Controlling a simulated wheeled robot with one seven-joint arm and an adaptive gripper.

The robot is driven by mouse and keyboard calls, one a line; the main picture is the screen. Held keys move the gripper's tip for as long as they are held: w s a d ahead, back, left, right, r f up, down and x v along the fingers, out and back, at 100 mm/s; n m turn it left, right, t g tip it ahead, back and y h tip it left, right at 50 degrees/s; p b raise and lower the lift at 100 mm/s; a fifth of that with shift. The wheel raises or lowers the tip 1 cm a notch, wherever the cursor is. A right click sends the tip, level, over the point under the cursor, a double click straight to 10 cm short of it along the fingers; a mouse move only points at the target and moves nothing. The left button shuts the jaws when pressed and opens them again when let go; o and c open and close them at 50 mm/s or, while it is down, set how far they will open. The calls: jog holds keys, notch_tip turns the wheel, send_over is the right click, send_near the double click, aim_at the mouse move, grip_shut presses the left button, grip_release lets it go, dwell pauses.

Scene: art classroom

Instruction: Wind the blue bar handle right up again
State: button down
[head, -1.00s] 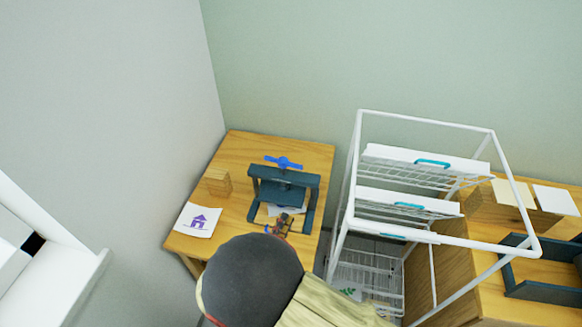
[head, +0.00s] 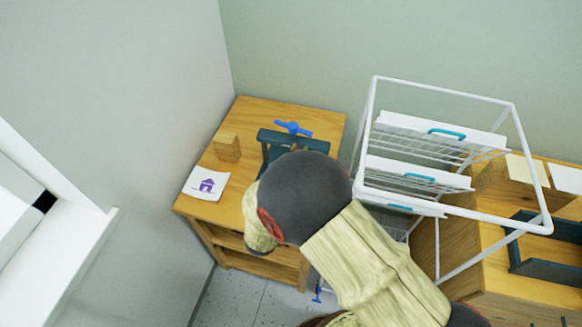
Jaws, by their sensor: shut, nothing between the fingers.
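The blue bar handle (head: 293,129) sits on top of the dark press (head: 290,142) on the wooden table, with its bar lying roughly left to right. The press's top beam shows, but my arm covers most of the frame below it, including the bed. My gripper is hidden behind my arm in the head view, so its place relative to the handle cannot be seen.
A white wire rack (head: 440,92) stands close on the right. A side table (head: 485,285) with a dark frame (head: 540,265) is beyond it.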

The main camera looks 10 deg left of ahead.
aim_at(293, 128)
jog(key=shift+x, duration=1.55)
jog(key=shift+w+d+r+b, duration=0.15)
jog(key=shift+w+d+b, duration=0.1)
jog(key=shift+w+b, duration=0.3)
